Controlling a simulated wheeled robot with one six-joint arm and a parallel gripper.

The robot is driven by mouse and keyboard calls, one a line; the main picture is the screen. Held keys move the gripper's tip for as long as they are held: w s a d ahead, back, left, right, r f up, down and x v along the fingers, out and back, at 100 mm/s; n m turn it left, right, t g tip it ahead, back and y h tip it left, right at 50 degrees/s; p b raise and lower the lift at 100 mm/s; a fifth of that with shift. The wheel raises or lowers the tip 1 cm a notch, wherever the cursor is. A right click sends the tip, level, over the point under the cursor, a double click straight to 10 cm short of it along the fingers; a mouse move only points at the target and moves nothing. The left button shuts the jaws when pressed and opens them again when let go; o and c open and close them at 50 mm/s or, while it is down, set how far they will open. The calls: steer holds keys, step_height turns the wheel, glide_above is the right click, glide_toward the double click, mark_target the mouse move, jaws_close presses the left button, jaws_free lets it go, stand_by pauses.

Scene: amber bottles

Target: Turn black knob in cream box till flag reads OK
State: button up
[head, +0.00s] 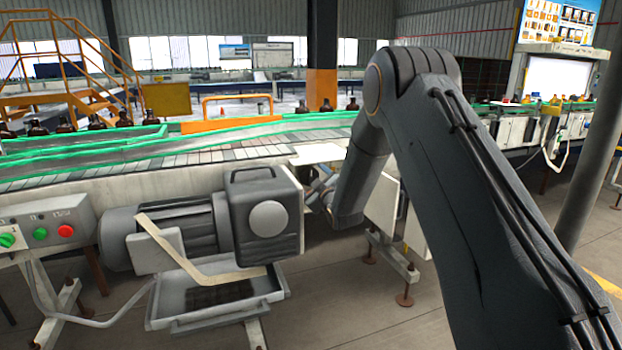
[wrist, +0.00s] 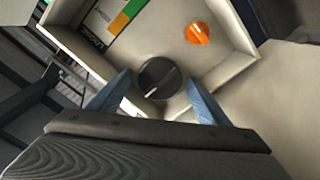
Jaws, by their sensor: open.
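The black knob (wrist: 159,78) sits inside the cream box (wrist: 228,75), its white pointer line aimed towards the lower left. An orange knob (wrist: 197,33) is in the same box, above and to the right. A panel with green, orange and white areas (wrist: 117,20) is at the upper left of the box; its small lettering is not clear enough to read as OK or otherwise. My gripper (wrist: 158,80) is open, with one blue finger on each side of the black knob; I cannot tell whether they touch it. In the head view my gripper (head: 322,192) is partly hidden.
In the head view a grey motor and gearbox (head: 262,215) stand close left of my gripper. A control box with green and red buttons (head: 40,228) is at far left. The conveyor (head: 200,155) runs behind. An open pale door panel (head: 384,195) is right of my gripper.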

steer(key=shift+w, duration=0.1)
steer(key=c, duration=1.1)
steer(key=shift+o, duration=0.2)
steer(key=shift+m, duration=0.4)
steer(key=m+b, duration=0.1)
steer(key=m, duration=0.2)
steer(key=m+b, duration=0.1)
steer(key=m, duration=0.2)
steer(key=shift+m, duration=0.3)
steer(key=m+b, duration=0.1)
steer(key=m, duration=0.5)
steer(key=shift+d, duration=0.1)
steer(key=shift+m, duration=0.4)
